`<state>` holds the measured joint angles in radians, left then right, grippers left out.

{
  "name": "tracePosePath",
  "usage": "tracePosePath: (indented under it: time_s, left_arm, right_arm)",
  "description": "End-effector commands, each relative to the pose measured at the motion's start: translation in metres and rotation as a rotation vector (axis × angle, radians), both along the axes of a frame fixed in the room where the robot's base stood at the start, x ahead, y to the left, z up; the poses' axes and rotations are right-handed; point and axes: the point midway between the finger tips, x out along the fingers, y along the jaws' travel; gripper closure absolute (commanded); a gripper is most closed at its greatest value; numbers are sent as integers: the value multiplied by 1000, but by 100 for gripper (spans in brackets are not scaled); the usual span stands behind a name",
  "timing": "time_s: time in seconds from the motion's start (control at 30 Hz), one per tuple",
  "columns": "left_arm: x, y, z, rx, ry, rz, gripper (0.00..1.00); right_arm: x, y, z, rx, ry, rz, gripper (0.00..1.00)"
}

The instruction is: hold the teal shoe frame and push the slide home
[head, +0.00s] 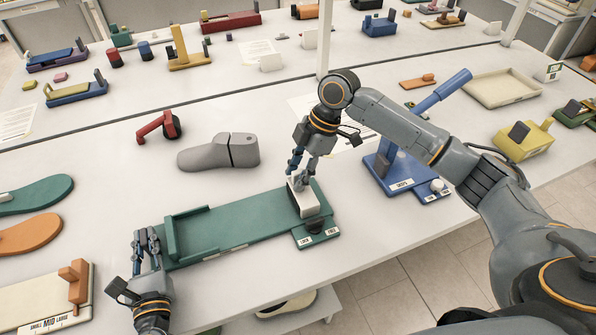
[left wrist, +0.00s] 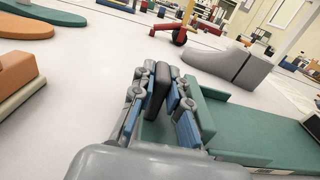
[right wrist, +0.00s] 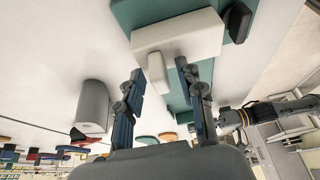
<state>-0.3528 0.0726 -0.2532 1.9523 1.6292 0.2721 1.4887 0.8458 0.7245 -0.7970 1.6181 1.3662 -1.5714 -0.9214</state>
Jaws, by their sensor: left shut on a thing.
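The teal shoe frame (head: 225,230) lies on the white table, a long tray with a raised wall at its left end. My left gripper (head: 147,240) is at that end, shut on a dark grip (left wrist: 160,90) beside the frame's end wall (left wrist: 203,105). The slide, a white block (head: 303,197), sits across the frame's right end. In the right wrist view the slide (right wrist: 185,33) has a small white knob (right wrist: 157,72). My right gripper (head: 297,168) is open, its fingertips apart on either side of the knob. I cannot tell whether they touch it.
A grey shoe last (head: 215,152) lies behind the frame. A blue device (head: 395,175) with a raised lever stands to the right. A small teal plate with labels (head: 318,235) is at the frame's front right. Orange and teal soles (head: 30,235) lie at the left.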

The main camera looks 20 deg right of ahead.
Motion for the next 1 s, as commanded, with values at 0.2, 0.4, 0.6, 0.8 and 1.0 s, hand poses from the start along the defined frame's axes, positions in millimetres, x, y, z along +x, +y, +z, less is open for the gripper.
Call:
tracePosePath:
  time_s: [0.2,0.4,0.6,0.8,1.0]
  left_arm:
    - [0,0,0,0,-1,0,100]
    - [0,0,0,0,-1,0,100]
    - [0,0,0,0,-1,-1,100]
    - [0,-2,0,-1,-1,-5,100]
    - [0,-2,0,-2,0,-6,100]
  right_arm:
    - [0,0,0,0,0,0,95]
    - [0,0,0,0,0,0,100]
    - [0,14,1,2,0,3,100]
    - [-1,54,1,5,0,5,100]
    - [-1,67,1,4,0,2,100]
